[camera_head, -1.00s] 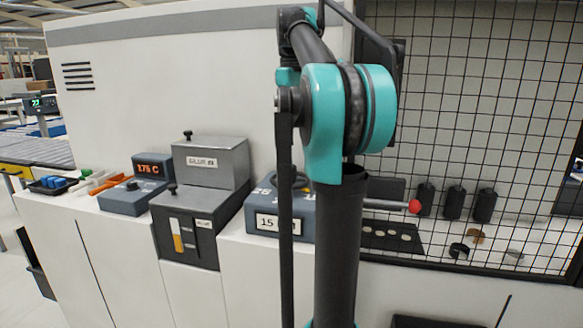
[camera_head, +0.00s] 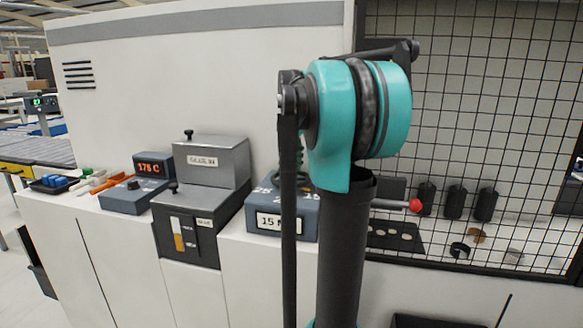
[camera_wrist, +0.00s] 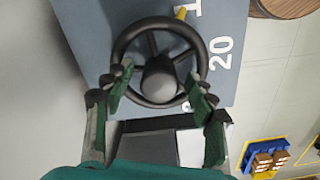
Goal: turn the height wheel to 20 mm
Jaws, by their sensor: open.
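The height wheel (camera_wrist: 160,62) is a dark spoked ring with a round hub on a blue-grey box. A yellow pointer (camera_wrist: 181,14) shows at its upper right rim, near a cut-off number beginning with 1. The mark 20 (camera_wrist: 220,53) is printed to the right of the wheel. My gripper (camera_wrist: 159,80) is open, its green-padded fingers on either side of the hub, over the lower part of the wheel; contact cannot be told. In the head view, the box's label (camera_head: 282,222) reads 15, with its end hidden by my arm, which also covers most of the wheel.
Left of the height box stand a grey glue unit (camera_head: 210,165) and a 176 C display box (camera_head: 153,165). A red-knobbed lever (camera_head: 414,205) sticks out to the right, before a black mesh screen (camera_head: 470,110).

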